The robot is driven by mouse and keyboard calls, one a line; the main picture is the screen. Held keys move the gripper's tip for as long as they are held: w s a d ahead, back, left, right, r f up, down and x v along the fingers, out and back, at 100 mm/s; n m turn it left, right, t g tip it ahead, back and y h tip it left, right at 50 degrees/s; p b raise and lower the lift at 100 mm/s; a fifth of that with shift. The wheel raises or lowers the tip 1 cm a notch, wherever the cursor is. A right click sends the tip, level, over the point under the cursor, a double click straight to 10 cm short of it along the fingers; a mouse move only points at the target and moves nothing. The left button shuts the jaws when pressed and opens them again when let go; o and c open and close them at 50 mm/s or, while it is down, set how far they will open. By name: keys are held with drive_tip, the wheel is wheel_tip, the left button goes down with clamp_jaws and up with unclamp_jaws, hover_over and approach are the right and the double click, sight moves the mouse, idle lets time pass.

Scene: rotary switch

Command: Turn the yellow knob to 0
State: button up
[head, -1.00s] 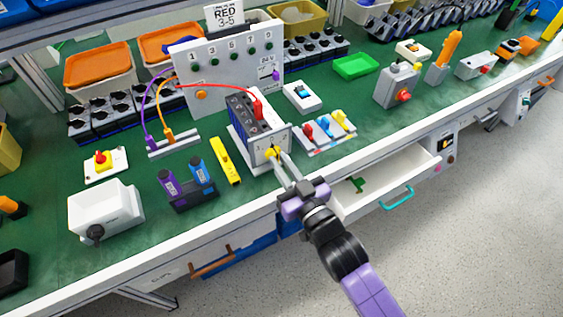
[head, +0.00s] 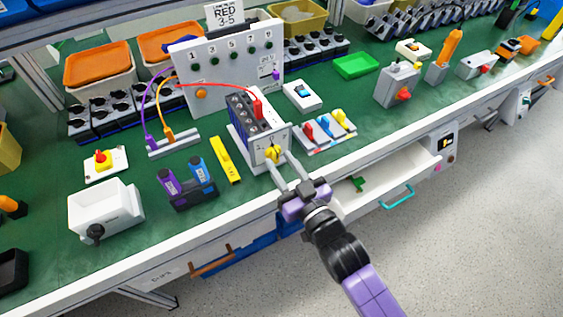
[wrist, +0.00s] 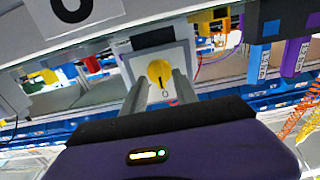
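The yellow knob (head: 271,153) sits on the white front face of the switch box (head: 257,159), near the bench's front edge. In the wrist view, the yellow knob (wrist: 159,73) shows a dark pointer line directed at the printed 0 on the plate (wrist: 166,93). My gripper (head: 279,160) is in front of the knob with its fingers spread. In the wrist view, my gripper (wrist: 161,80) has one finger on each side of the knob, with visible gaps, and holds nothing. The other dial marks are small and partly hidden.
An upright numbered panel (head: 222,60) with red, purple and orange cables stands behind the box. A row of coloured switches (head: 324,128) is to its right and a yellow bar (head: 225,160) to its left. An open drawer (head: 385,173) juts out below the bench at right.

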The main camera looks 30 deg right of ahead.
drive_tip(key=s, duration=0.7)
drive_tip(key=shift+s, duration=0.25)
drive_tip(key=s+r+g, duration=0.1)
drive_tip(key=s+r, duration=0.1)
drive_tip(key=s, duration=1)
drive_tip(key=s+r+g, duration=0.2)
drive_tip(key=s, duration=1.1)
drive_tip(key=shift+s+a+r, duration=0.15)
drive_tip(key=shift+s+r, duration=0.05)
